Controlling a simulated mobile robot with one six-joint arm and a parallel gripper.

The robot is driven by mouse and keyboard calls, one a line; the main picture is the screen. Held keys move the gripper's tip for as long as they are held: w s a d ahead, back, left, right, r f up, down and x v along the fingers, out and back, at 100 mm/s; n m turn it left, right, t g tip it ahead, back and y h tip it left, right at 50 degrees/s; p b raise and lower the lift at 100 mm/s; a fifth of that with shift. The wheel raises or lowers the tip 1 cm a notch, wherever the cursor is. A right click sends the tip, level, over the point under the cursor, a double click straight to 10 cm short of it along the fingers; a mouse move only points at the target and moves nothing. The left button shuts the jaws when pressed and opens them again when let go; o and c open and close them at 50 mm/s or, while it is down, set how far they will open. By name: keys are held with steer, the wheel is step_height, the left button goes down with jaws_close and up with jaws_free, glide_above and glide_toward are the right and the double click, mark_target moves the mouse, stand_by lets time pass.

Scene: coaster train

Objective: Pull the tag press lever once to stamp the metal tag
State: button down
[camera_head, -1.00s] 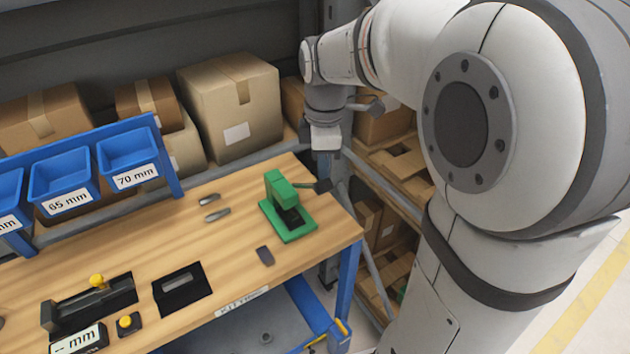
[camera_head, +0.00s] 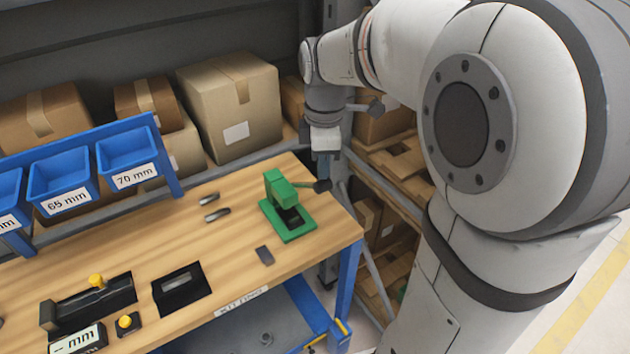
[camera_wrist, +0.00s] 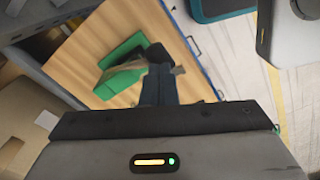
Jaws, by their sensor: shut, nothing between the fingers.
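My gripper (camera_head: 323,172) is shut and empty. It points down beside the bench's right edge, at the lever's knob; the knob lies close to or against the fingertips, and contact is hard to judge. In the wrist view the closed fingers (camera_wrist: 160,85) overlap the lever end. The metal tag in the press cannot be made out.
Two small metal pieces (camera_head: 216,214) and a dark grey plate (camera_head: 264,255) lie on the workbench (camera_head: 120,250). Blue bins (camera_head: 62,181) stand at the left, with a black fixture (camera_head: 182,288) in front. Cardboard boxes (camera_head: 233,105) fill the shelf behind the bench.

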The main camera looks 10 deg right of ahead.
steer(key=shift+s+d+f+b, duration=0.1)
steer(key=shift+s+f+b, duration=0.15)
steer(key=shift+f+b, duration=0.9)
steer(key=shift+s+d+f+b, duration=0.15)
steer(key=shift+f+b, duration=0.6)
steer(key=shift+f, duration=0.8)
steer(key=shift+a, duration=0.1)
steer(key=shift+s+f+b, duration=0.25)
steer(key=shift+f+b, duration=0.25)
steer(key=shift+f, duration=0.15)
steer(key=shift+s+f+b, duration=0.2)
steer(key=shift+f+b, duration=0.3)
steer(key=shift+f, duration=0.25)
step_height(320, 180, up, 12)
steer(key=p, duration=0.9)
glide_above(325, 185)
steer(key=s, duration=0.1)
steer(key=shift+s+d+f, duration=0.15)
steer(key=shift+d, duration=0.1)
steer(key=shift+s, duration=0.1)
